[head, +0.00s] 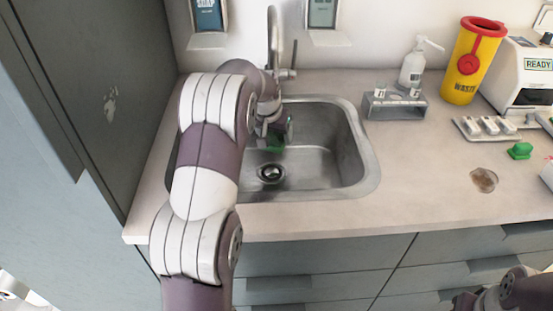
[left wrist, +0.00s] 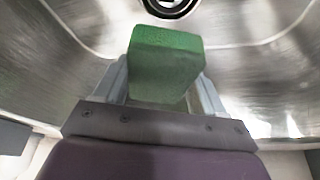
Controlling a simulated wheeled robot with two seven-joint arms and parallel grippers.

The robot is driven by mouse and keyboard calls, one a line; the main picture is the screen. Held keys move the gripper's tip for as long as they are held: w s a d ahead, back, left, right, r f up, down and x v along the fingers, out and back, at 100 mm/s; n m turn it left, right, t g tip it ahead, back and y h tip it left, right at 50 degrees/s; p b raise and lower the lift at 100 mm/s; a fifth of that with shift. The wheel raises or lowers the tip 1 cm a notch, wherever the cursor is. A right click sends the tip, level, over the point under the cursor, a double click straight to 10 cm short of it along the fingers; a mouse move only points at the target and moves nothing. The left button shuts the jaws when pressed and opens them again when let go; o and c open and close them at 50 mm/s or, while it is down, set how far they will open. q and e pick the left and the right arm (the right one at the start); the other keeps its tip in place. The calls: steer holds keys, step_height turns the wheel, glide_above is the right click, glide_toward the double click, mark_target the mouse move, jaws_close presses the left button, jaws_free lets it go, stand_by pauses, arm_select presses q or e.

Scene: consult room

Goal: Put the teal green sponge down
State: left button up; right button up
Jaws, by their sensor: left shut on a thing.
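The teal green sponge is a green block (left wrist: 165,62) held between the two grey fingers of my left gripper (left wrist: 160,88) in the left wrist view. The steel sink basin lies beyond it, with the round drain (left wrist: 172,5) at the top edge. In the head view, my left gripper (head: 277,131) is at the back of the sink (head: 335,150), under the tap. Only a small part of the green sponge (head: 274,144) shows there; my arm hides the rest. I cannot tell whether the sponge touches the basin. My right gripper is not in view.
A tap (head: 273,40) stands behind the sink. To the right are a grey rack (head: 394,106), a pump bottle (head: 412,68), a yellow waste container (head: 472,66) and a small green item (head: 520,151). A brown stain (head: 484,180) marks the counter (head: 420,165), which is otherwise largely clear nearby.

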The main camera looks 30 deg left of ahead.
mark_target(276, 165)
arm_select(q)
steer(key=f, duration=0.6)
steer(key=f+b, duration=0.1)
steer(key=f, duration=0.2)
steer(key=shift+s, duration=0.35)
steer(key=shift+f, duration=0.15)
steer(key=o, duration=1.1)
steer(key=shift+r, duration=0.35)
steer(key=p+v, duration=0.1)
steer(key=v, duration=1)
steer(key=shift+s+d+r, duration=0.1)
steer(key=shift+s+r, duration=0.1)
steer(key=shift+r, duration=0.05)
